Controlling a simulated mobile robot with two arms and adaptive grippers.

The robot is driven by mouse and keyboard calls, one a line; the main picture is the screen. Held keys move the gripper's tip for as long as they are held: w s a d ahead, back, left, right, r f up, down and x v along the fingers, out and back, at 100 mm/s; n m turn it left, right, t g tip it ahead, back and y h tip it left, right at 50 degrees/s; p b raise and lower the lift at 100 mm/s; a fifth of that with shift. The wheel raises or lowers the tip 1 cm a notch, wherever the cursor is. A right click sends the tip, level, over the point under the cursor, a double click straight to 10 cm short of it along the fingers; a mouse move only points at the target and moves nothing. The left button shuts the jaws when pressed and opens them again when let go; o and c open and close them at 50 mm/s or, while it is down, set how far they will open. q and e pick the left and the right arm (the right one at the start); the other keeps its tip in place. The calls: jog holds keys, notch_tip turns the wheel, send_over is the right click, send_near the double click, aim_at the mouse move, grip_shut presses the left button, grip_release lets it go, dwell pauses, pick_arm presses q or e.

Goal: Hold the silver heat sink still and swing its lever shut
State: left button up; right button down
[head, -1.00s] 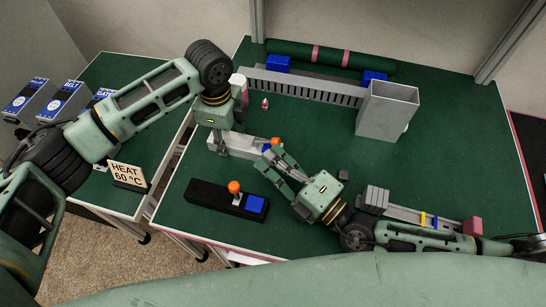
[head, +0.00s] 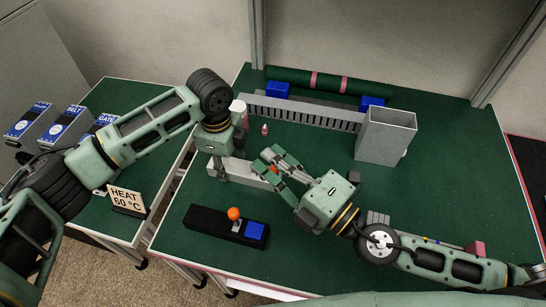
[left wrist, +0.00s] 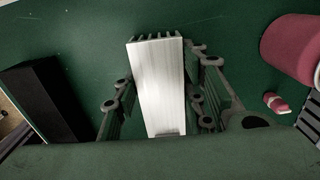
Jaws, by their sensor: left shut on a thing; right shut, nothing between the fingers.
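The silver heat sink (head: 246,173) lies on the green table. It also shows in the left wrist view as a pale, finned block (left wrist: 158,80). My left gripper (head: 221,168) reaches down from above and is shut on the heat sink, with a finger on each side. My right gripper (head: 268,163) is shut and empty at the heat sink's right end. A small orange spot, apparently the lever's knob (head: 273,169), shows by its fingers. The rest of the lever is hidden, so its angle and any contact cannot be told.
A black base (head: 205,222) with an orange knob (head: 234,213) and a blue block (head: 256,231) stands in front. A grey slotted rail (head: 300,112) and open grey box (head: 385,135) stand behind. A "HEAT 60 °C" sign (head: 126,200) is at left.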

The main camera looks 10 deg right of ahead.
dwell(0.3)
pick_arm(q)
jog(key=o, duration=1.5)
